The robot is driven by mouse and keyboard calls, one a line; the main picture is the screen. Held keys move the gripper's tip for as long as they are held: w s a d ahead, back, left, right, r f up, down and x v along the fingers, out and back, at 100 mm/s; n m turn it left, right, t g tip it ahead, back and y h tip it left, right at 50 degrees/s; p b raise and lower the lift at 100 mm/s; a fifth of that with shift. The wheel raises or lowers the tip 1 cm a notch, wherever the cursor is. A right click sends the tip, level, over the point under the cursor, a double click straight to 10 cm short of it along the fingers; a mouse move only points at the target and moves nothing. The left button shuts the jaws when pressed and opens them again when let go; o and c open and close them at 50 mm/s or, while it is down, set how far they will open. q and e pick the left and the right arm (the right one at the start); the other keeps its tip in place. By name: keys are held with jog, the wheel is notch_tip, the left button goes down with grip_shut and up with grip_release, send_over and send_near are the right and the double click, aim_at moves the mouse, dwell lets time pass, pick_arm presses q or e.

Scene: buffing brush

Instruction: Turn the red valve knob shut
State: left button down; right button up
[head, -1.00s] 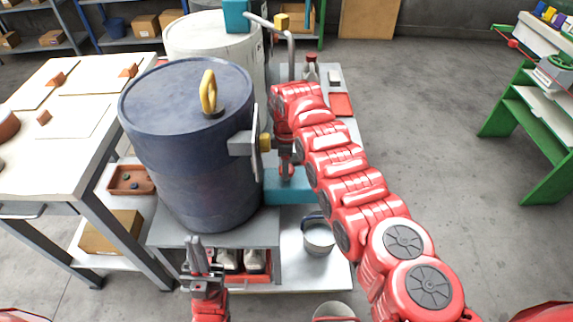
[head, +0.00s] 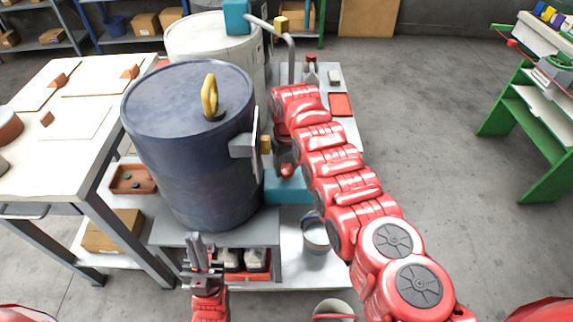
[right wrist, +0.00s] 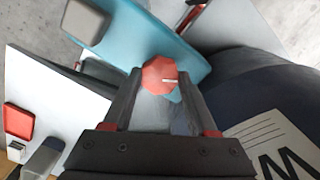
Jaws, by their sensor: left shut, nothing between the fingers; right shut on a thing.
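The red knob (right wrist: 160,74), faceted with a pale line across it, shows in the right wrist view. My right gripper (right wrist: 160,86) is shut on it, a finger on each side. In the head view my right wrist (head: 287,147) is beside the right side of the dark blue drum (head: 195,150), near its grey side fitting (head: 241,146). My own arm hides much of the gripper and knob there. My left gripper (head: 196,240) is shut and empty, in front of the low grey stand (head: 262,233).
A teal block (head: 288,192) lies beside the drum, with a bucket (head: 316,236) in front of it. A pale drum (head: 205,38) stands behind, with a bent pipe (head: 291,55). A worktable (head: 65,150) is at left.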

aim_at(287, 169)
jog(key=m, duration=0.6)
dwell(0.6)
jog(key=o, duration=1.4)
jog(key=shift+c, duration=0.2)
notch_tip(287, 169, up, 17)
jog(key=p, duration=0.1)
jog(key=shift+r, duration=0.2)
